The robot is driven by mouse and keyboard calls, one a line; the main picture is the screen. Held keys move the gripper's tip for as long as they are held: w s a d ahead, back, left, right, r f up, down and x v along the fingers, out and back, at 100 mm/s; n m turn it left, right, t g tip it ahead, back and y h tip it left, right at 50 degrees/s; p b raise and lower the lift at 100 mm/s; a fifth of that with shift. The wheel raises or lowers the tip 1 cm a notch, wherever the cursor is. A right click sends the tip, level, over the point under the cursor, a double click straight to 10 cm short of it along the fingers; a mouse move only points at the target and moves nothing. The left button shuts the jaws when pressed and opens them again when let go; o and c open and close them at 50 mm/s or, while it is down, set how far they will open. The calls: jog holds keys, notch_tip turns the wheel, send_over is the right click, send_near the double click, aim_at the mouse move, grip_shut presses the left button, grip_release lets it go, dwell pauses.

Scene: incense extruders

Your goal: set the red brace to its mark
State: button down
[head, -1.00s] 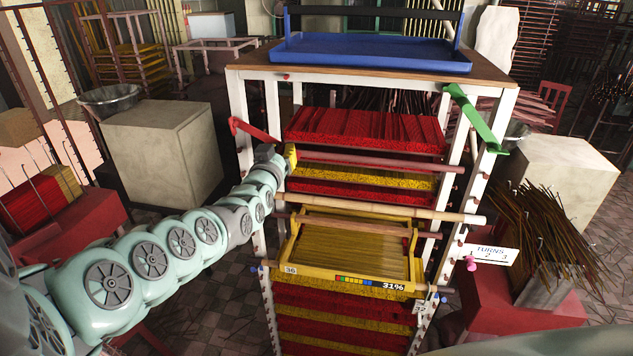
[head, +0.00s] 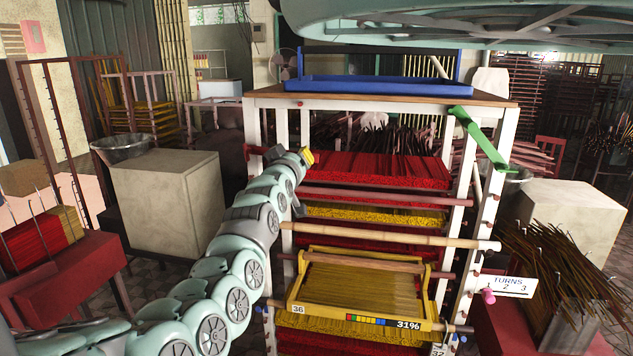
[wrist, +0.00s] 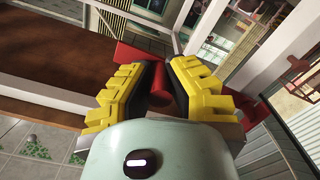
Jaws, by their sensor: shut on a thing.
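The red brace (head: 259,150) shows in the head view as a short red piece at the rack's front left post, partly hidden by my gripper (head: 305,157). In the wrist view my gripper (wrist: 163,85) has its yellow fingers shut on the brace's red round part (wrist: 160,82). A flat red arm of the brace (wrist: 136,58) reaches up and left beyond the fingers. A small red spot (head: 299,104) shows on the front edge of the rack's wooden top. I cannot tell whether it is the mark.
A green brace (head: 483,140) slants across the right post. The rack (head: 464,215) holds red and yellow incense, with bars across its front. A yellow frame (head: 362,319) reading 31% sits lower. A blue tray (head: 380,87) stands on top. A pale block (head: 168,195) stands left.

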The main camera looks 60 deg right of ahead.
jog(key=r+n+p, duration=0.1)
jog(key=r, duration=0.1)
jog(key=r+n+p, duration=0.1)
jog(key=r+n, duration=0.1)
jog(key=r+n+p, duration=0.2)
jog(key=shift+w+a, duration=0.1)
jog(key=shift+w, duration=0.25)
jog(key=shift+w+a+r+n+p, duration=0.15)
jog(key=shift+w+r+n+p, duration=0.2)
jog(key=shift+r+n, duration=0.25)
jog(key=shift+w+a+r+n+p, duration=0.1)
jog(key=shift+w+r+n+p, duration=0.15)
jog(key=shift+r+n+p, duration=0.35)
jog(key=shift+f, duration=0.15)
jog(key=c, duration=0.9)
grip_release()
jog(key=shift+o, duration=0.2)
jog(key=shift+w, duration=0.1)
